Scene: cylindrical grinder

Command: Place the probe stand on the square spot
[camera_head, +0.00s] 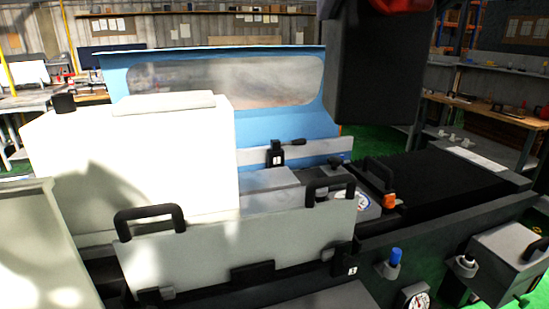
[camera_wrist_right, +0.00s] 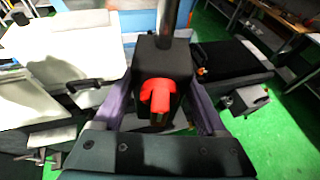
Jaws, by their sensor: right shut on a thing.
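The probe stand is a black block with a red knob and a metal post. In the head view its dark block (camera_head: 375,70) hangs at the top right of centre, above the grinder's bed, with part of the red knob at the upper edge. In the right wrist view, the probe stand (camera_wrist_right: 176,60) is upright between the purple fingers of my right gripper (camera_wrist_right: 161,80), which is shut on it. I cannot make out the square spot in either view. My left gripper is not in view.
The cylindrical grinder has a white housing (camera_head: 130,160), a blue windowed panel (camera_head: 225,90) and a grey front guard with black handles (camera_head: 230,245). A ribbed black cover (camera_head: 450,180) lies at right. An orange-topped part (camera_head: 389,202) and a blue knob (camera_head: 396,256) stick up nearby.

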